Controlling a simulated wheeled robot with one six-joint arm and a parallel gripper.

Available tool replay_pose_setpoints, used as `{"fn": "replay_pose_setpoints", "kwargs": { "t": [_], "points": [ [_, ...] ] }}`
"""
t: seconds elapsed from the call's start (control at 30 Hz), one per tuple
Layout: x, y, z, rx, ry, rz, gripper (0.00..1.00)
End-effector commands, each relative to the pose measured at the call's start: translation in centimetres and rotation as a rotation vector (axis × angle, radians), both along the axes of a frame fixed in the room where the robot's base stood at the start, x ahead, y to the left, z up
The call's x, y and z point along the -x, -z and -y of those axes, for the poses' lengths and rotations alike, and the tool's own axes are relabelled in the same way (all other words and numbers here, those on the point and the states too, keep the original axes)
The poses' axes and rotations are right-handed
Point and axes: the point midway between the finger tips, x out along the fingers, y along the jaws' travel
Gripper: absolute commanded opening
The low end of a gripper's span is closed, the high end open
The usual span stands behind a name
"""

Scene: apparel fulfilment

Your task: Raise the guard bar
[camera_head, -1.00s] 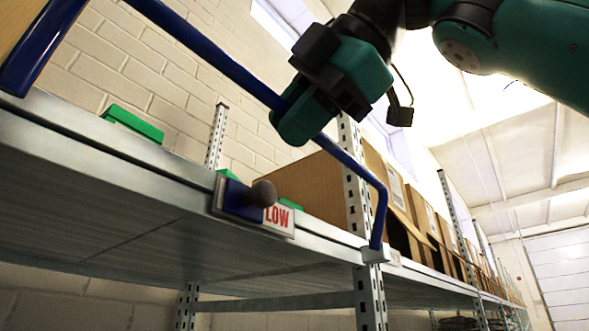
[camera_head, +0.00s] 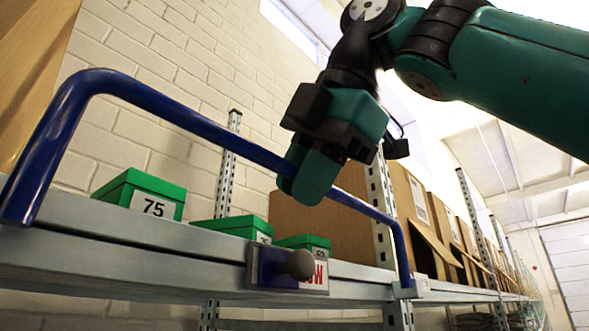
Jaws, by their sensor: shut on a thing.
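The guard bar (camera_head: 180,122) is a blue tube with bent ends, standing up along the front edge of the metal shelf. Its left end (camera_head: 22,195) and right end (camera_head: 405,262) come down to the shelf edge. My gripper (camera_head: 300,175) is shut on the bar, right of its middle. A blue latch block with a dark round knob (camera_head: 300,265) sits on the shelf front, below my gripper. A red-lettered label (camera_head: 319,278) beside it is partly hidden by the knob.
Green boxes stand on the shelf behind the bar, one marked 75 (camera_head: 152,207). Cardboard boxes (camera_head: 425,225) stand along the shelf to the right, between perforated metal uprights (camera_head: 228,165). A pale brick wall (camera_head: 140,60) is behind.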

Motion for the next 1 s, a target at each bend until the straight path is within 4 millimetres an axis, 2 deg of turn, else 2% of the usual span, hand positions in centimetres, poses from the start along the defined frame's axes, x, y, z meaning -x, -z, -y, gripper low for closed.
{"fn": "replay_pose_setpoints", "kwargs": {
  "t": [0.3, 0.33, 0.4, 0.43, 0.87, 1.0],
  "points": [
    [-0.03, 0.04, -0.06, 0.001, -0.001, -0.001, 0.00],
    [-0.02, 0.04, -0.06, 0.001, -0.001, -0.001, 0.23],
    [-0.02, 0.04, -0.06, 0.001, -0.001, -0.001, 0.39],
    [-0.02, 0.04, -0.06, 0.001, -0.001, -0.001, 0.42],
    [-0.01, 0.01, -0.04, -0.001, -0.001, -0.001, 0.42],
    [-0.13, -0.36, 0.49, -0.001, 0.008, 0.002, 0.42]
  ]
}}
